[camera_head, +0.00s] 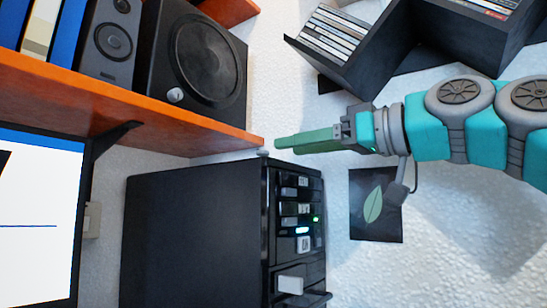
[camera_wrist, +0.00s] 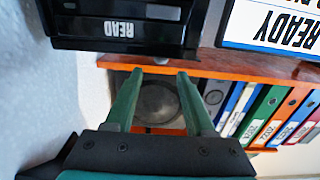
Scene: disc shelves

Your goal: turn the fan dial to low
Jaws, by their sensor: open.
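My gripper (camera_head: 277,145) has green fingers and points left, near the right end of the orange shelf. In the wrist view my gripper (camera_wrist: 160,72) has its fingers apart with nothing between them. A black box with a round dark disc (camera_head: 205,60) stands on the shelf and may be the fan; its disc shows beyond my fingers in the wrist view (camera_wrist: 157,103). A small silver knob (camera_head: 175,95) sits at its lower corner, clear of my gripper. Another small grey knob (camera_head: 263,153) is just below my fingertips, at the shelf's end. No low marking is readable.
A black cabinet (camera_head: 195,230) with lit front controls stands below the shelf (camera_head: 130,105). Black disc racks (camera_head: 395,45) are above my arm. A monitor (camera_head: 40,215) is at left. A dark leaf picture (camera_head: 376,207) hangs below my wrist.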

